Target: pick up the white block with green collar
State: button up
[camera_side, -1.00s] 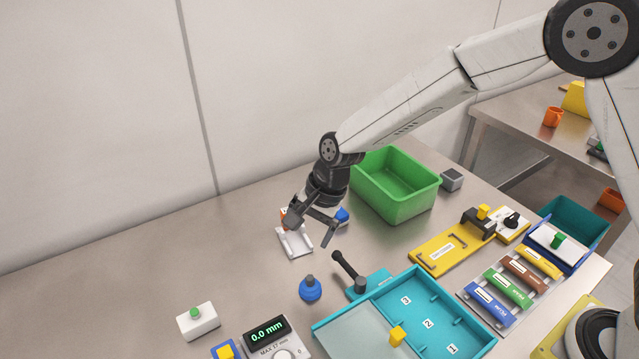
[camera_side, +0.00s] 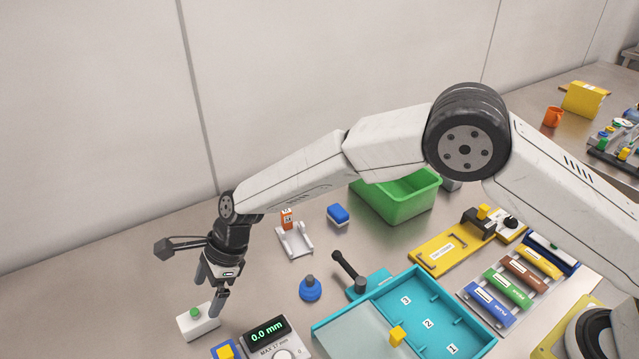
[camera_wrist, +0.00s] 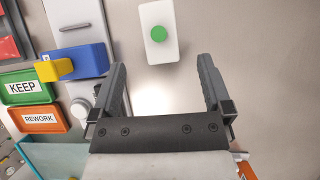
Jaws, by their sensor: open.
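The white block (camera_side: 200,326) with a green round top piece stands on the metal table at the lower left of the side view. In the wrist view the white block (camera_wrist: 160,52) lies ahead of the fingertips, near the top centre, its green disc facing the camera. My gripper (camera_side: 207,293) points down just above the block in the side view, and its fingers partly overlap the block there. In the wrist view my gripper (camera_wrist: 163,64) has its two fingers spread, with nothing between them. I cannot tell the exact height gap.
A blue block with a yellow knob (camera_side: 225,351) and a gauge reading 0.0 mm (camera_side: 267,331) stand close to the block's right. A blue round knob (camera_side: 310,289), a teal tray (camera_side: 345,337) and a white stand (camera_side: 294,241) are farther right. The table left is clear.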

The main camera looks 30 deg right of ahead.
aim_at(199, 311)
jog(key=shift+x, duration=1.15)
jog(key=shift+x, duration=2.6)
grip_shut()
jog(key=shift+r, duration=0.2)
